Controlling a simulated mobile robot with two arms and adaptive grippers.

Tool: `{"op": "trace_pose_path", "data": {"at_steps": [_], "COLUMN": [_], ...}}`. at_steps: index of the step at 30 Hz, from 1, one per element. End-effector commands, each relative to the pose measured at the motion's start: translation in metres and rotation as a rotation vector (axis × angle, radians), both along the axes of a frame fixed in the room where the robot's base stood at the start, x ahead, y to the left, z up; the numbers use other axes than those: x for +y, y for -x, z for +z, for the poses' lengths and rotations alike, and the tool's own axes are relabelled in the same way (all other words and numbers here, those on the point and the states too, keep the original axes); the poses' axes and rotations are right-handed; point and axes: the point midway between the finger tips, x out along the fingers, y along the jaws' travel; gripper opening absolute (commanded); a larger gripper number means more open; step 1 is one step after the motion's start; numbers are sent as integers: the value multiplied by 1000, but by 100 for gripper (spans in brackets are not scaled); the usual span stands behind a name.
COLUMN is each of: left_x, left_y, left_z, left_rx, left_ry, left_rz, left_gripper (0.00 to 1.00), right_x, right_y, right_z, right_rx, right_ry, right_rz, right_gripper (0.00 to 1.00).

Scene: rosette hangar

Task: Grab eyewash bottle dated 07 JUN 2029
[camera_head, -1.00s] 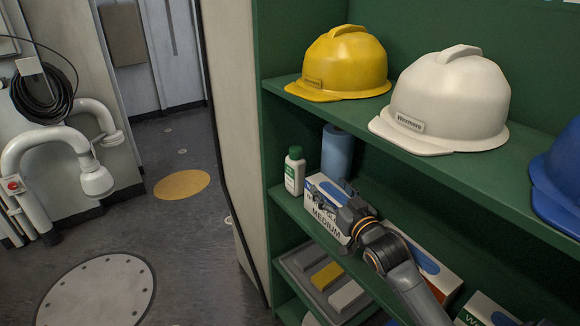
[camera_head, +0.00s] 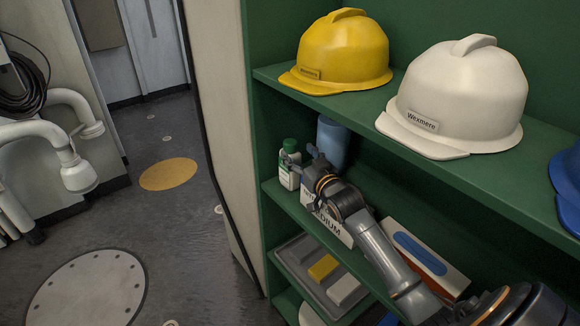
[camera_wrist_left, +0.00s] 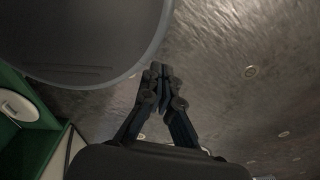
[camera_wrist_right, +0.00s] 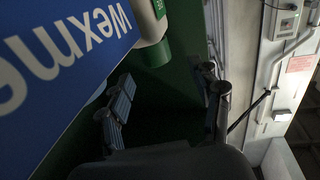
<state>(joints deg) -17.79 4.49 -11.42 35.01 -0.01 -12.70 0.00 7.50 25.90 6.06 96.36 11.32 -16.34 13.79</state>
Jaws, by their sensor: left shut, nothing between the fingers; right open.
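A small white bottle with a green cap (camera_head: 285,178) stands at the left end of the middle shelf (camera_head: 325,250). No date on it can be read. My right gripper (camera_head: 309,161) is at the bottle's right side, its fingers open and partly in front of it. In the right wrist view, the white and green bottle (camera_wrist_right: 152,25) shows at the top, beyond the open right fingers (camera_wrist_right: 168,92). I cannot tell whether they touch it. My left gripper (camera_wrist_left: 160,76) is shut and empty above the floor, seen only in the left wrist view.
A white box marked MEDIUM (camera_head: 335,228) lies under my right arm. A blue roll (camera_head: 332,142) stands behind the gripper. A blue surface lettered Wexme (camera_wrist_right: 60,60) fills the right wrist view's left. Yellow (camera_head: 342,52), white (camera_head: 462,95) and blue (camera_head: 570,190) helmets sit above.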

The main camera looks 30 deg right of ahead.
Motion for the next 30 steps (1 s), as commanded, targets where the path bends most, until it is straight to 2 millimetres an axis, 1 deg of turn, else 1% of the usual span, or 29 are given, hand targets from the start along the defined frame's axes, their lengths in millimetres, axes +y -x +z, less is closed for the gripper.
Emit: {"op": "trace_pose_path", "data": {"at_steps": [1, 3, 7, 12, 15, 23, 26, 27, 29, 30], "left_x": [0, -1, -2, -1, -1, 0, 0, 0, 0, 0], "left_y": [-7, -16, -25, -22, -19, -12, -11, -11, -11, -11], "left_z": [2, 5, 13, 16, 17, 16, 16, 16, 16, 16], "left_rx": [-10, -23, -38, -34, -29, -18, -17, -17, -17, -17], "left_ry": [0, 2, 4, 3, 3, 1, 1, 1, 1, 1], "left_rz": [0, -1, -1, -1, -1, -2, -2, -2, -2, -2], "left_gripper": [0, 0, 0, 0, 0, 0, 0, 0, 0, 0], "right_x": [-1, -2, -6, -9, -10, -10, -10, -10, -10, -10], "right_y": [-3, -8, -24, -43, -49, -51, -51, -50, -50, -50], "right_z": [0, 1, 0, -2, -3, -4, -4, -4, -4, -4], "right_rx": [0, 0, 0, 0, -1, 0, 0, 0, 0, 0], "right_ry": [0, 0, 0, -1, -1, -1, -1, -1, -1, -1], "right_rz": [0, -1, -1, -1, -1, 0, -1, -1, -1, -1], "right_gripper": [65, 65, 65, 65, 65, 65, 46, 38, 26, 18]}}
